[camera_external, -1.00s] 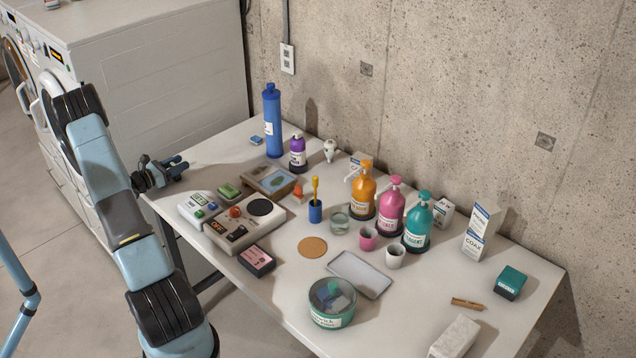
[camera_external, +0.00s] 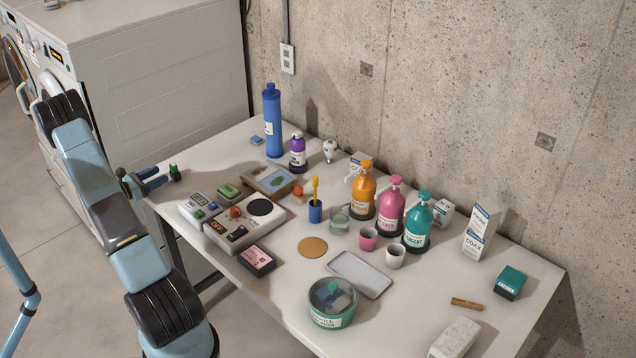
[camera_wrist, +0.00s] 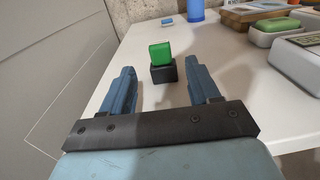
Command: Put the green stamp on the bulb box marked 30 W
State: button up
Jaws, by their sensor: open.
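A small green-topped stamp with a black base (camera_external: 175,172) stands at the left edge of the white table. In the wrist view the green stamp (camera_wrist: 160,58) is upright just beyond my fingertips, between their lines. My gripper (camera_external: 158,179) is open and empty, low at the table's left edge, fingers pointing at the stamp and apart from it.
A tall blue bottle (camera_external: 272,122) stands at the back.

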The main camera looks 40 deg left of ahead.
jog(key=shift+s+a, duration=0.1)
jog(key=shift+s, duration=2.45)
